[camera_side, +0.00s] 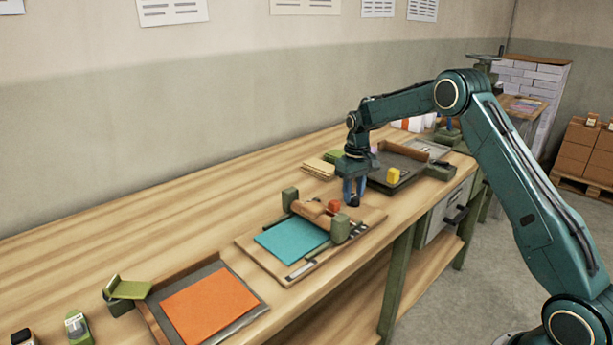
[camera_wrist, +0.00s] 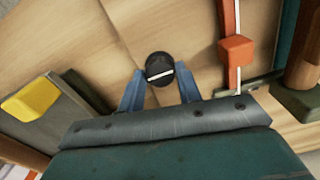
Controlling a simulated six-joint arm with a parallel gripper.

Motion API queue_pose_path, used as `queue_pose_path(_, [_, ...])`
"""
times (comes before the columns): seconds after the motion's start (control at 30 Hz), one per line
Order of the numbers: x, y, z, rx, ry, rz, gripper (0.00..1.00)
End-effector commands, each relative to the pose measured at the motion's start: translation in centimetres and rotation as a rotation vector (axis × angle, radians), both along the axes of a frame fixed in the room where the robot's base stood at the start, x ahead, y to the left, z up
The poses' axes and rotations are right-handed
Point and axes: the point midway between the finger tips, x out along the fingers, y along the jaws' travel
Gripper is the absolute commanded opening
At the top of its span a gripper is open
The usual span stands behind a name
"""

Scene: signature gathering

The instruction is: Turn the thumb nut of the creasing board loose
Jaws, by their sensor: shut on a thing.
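The creasing board (camera_side: 262,262) lies on the bench with a teal sheet (camera_side: 292,240), a wooden roller (camera_side: 313,211) between green posts and a red-orange block (camera_side: 333,206). The thumb nut (camera_wrist: 159,68) is a round black knob with a white line across its top. In the side view, it shows small and dark under my gripper (camera_side: 353,198), at the board's far right end. My gripper (camera_wrist: 159,82) points down, its two blue fingers shut on the nut from either side. The red-orange block (camera_wrist: 236,50) sits on its rail to the right in the wrist view.
A dark tray (camera_side: 385,187) with a yellow piece (camera_side: 393,175) stands close behind my gripper. Wooden pieces (camera_side: 320,168) lie toward the wall. A grey tray with an orange sheet (camera_side: 210,302) is at the front left. The bench along the wall is mostly clear.

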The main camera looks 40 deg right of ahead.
Motion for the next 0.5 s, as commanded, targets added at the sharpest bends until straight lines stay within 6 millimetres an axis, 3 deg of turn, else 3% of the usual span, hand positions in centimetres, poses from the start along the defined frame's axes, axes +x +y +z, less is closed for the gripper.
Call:
queue_pose_path(0.37, [0.06,-0.01,0.17,0.0,-0.003,0.009,0.11])
queue_pose_path(0.4, [0.06,-0.01,0.17,0.0,-0.003,0.009,0.38])
queue_pose_path(0.5, [0.05,-0.01,0.15,0.0,-0.003,0.008,0.56])
